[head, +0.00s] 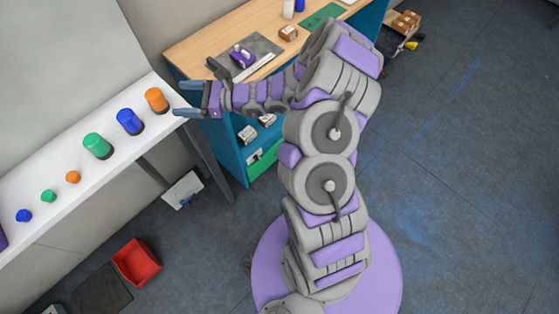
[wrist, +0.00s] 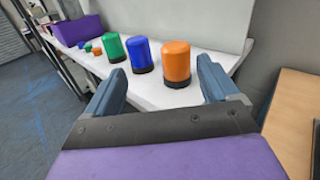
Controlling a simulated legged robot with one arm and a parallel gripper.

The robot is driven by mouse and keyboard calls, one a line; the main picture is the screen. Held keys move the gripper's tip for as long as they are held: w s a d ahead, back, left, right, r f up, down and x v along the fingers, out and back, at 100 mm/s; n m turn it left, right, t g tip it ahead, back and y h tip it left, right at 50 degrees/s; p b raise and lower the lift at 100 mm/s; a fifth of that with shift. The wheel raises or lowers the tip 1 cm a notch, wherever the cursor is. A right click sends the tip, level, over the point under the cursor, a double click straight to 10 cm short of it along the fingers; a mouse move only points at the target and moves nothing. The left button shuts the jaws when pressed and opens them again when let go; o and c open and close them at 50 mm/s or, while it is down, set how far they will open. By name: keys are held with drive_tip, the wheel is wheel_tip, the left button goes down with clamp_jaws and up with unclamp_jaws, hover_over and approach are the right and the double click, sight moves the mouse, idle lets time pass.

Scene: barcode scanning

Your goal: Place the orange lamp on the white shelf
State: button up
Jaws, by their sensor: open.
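The orange lamp (head: 156,100) stands upright on the white shelf (head: 70,140), at the end of a row of lamps nearest my arm. In the wrist view the orange lamp (wrist: 176,63) appears between my fingers, a little beyond their tips, with its dark base on the shelf (wrist: 150,93). My gripper (head: 188,98) is open and empty, with its fingers pointing at the shelf from the right. The fingers also show in the wrist view (wrist: 160,85), one on each side. A smaller orange lamp (head: 73,177) stands farther along the shelf.
A blue lamp (head: 130,121) and a green lamp (head: 97,145) stand beside the orange one. Small green (head: 48,196) and blue (head: 24,215) lamps stand farther along. A wooden-topped workbench (head: 210,45) is behind my arm. A red bin (head: 137,262) sits on the floor.

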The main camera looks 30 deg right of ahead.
drive_tip(key=s+a+r+n+g, duration=0.5)
drive_tip(key=s+r+n, duration=0.1)
drive_tip(key=s, duration=0.2)
drive_tip(key=s+a+r+n+g, duration=0.5)
drive_tip(key=s+n, duration=0.1)
drive_tip(key=s, duration=0.1)
drive_tip(key=s+d+n+g+h, duration=0.25)
drive_tip(key=s+n+h, duration=0.35)
drive_tip(key=s, duration=0.7)
drive_tip(key=s+d+n+h, duration=0.2)
drive_tip(key=s+d+h, duration=0.2)
drive_tip(key=s+d, duration=0.2)
drive_tip(key=s+d+n+t+h, duration=0.1)
drive_tip(key=s+d+n+h, duration=0.2)
drive_tip(key=d, duration=0.8)
drive_tip(key=s+h, duration=0.2)
drive_tip(key=s, duration=0.1)
drive_tip(key=shift+s+r+n, duration=0.25)
drive_tip(key=shift+s+n, duration=0.05)
drive_tip(key=shift+s, duration=0.05)
